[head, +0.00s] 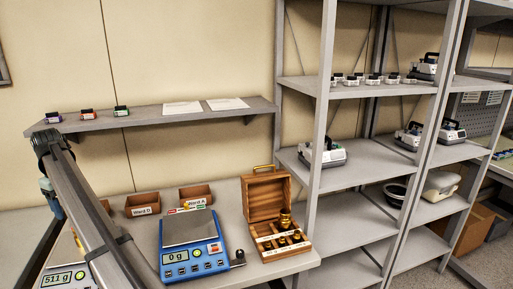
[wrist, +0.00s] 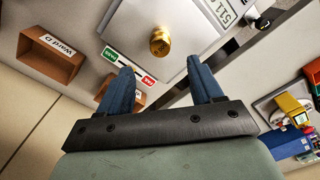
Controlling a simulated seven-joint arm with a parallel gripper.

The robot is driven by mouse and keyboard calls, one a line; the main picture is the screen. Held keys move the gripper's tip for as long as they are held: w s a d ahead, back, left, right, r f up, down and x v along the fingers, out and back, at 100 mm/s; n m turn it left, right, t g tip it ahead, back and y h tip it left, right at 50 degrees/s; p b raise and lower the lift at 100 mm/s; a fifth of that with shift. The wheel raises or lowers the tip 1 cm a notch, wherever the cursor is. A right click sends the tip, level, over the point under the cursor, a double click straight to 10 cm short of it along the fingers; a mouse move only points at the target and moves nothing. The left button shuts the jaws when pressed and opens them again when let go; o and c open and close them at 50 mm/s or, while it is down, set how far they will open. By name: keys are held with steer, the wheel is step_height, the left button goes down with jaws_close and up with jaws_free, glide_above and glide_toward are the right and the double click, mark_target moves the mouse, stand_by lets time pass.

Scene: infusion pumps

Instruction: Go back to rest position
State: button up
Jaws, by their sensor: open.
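My gripper (wrist: 161,72) shows in the wrist view with its two blue fingers spread apart and nothing between them. A brass weight (wrist: 160,43) stands on the pale pan of a scale (wrist: 187,18) just beyond the fingertips, apart from them. That scale's display reads 511 g, and it also shows partly at the lower left of the head view (head: 66,279), behind my arm. My gripper itself cannot be made out in the head view.
A blue scale (head: 176,268) reading 0 g stands beside an open wooden box (head: 270,205) holding brass weights. Small bins, Ward D (head: 143,205) and Ward A (head: 195,193), sit behind. A wall shelf (head: 160,120) is above; metal racks (head: 345,165) with pumps stand right.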

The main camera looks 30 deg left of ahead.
steer(key=w+d+f+n, duration=0.1)
steer(key=d+f, duration=0.1)
steer(key=d, duration=0.9)
steer(key=w+d+f, duration=0.1)
steer(key=d+f, duration=0.1)
steer(key=d, duration=0.9)
steer(key=w+d+f+m, duration=0.35)
steer(key=d+f, duration=0.35)
steer(key=d, duration=0.6)
steer(key=w+d+f+m+g+h, duration=0.1)
steer(key=w+d+f+m, duration=0.4)
steer(key=d, duration=0.7)
steer(key=w+d+f+m, duration=0.1)
steer(key=w+d+f, duration=0.2)
steer(key=d+f, duration=0.75)
steer(key=s+d+f+m+g, duration=0.25)
steer(key=d+f+m, duration=0.35)
steer(key=d+f, duration=1.9)
steer(key=s+d+f+m+g+y, duration=0.1)
steer(key=s+d+f+m+g, duration=0.2)
steer(key=s+d+f, duration=1)
steer(key=s+d+m, duration=0.2)
steer(key=s, duration=0.1)
steer(key=shift+f, duration=0.35)
